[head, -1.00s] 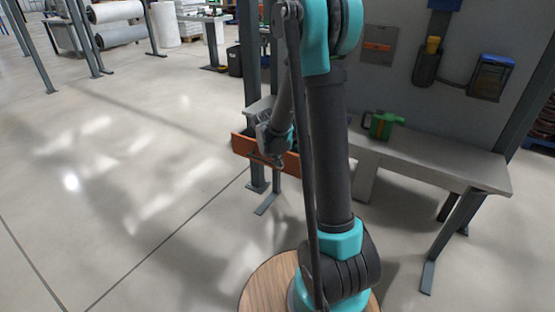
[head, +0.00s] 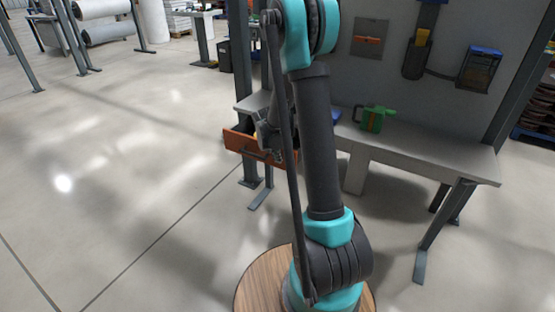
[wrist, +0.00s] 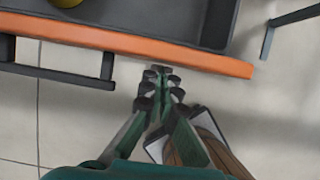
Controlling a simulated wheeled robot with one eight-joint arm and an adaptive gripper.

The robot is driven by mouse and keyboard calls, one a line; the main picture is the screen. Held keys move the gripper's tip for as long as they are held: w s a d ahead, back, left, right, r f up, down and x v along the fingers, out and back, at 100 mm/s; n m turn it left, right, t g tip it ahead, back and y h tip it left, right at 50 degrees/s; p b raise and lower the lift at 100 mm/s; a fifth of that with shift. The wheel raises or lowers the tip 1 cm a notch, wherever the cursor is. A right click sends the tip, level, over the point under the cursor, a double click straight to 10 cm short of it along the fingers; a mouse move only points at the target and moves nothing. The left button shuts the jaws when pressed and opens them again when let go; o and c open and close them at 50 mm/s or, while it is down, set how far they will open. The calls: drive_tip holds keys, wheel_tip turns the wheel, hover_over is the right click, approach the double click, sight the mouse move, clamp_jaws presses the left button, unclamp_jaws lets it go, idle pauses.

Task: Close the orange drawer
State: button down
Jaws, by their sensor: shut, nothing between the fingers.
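The orange drawer (head: 240,145) stands open under the grey workbench (head: 440,160), left of my arm in the head view. In the wrist view its orange front (wrist: 130,42) crosses the upper part, with a dark bar handle (wrist: 60,75) at the left and the grey inside above. A yellow thing (wrist: 63,3) lies inside, cut by the frame edge. My gripper (wrist: 162,76) is shut and empty, its tips close to the front, right of the handle. I cannot tell whether they touch it. In the head view my arm hides part of the drawer.
A green and orange tool (head: 373,119) stands on the bench top. Bench legs (head: 432,232) stand at the right, and a dark post stands by the drawer. The floor (head: 110,200) to the left is clear.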

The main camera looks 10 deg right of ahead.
drive_tip(key=shift+w+d, duration=0.1)
drive_tip(key=w+d, duration=1.2)
drive_tip(key=w, duration=0.1)
drive_tip(key=shift+d, duration=0.15)
drive_tip(key=shift+w+r, duration=0.1)
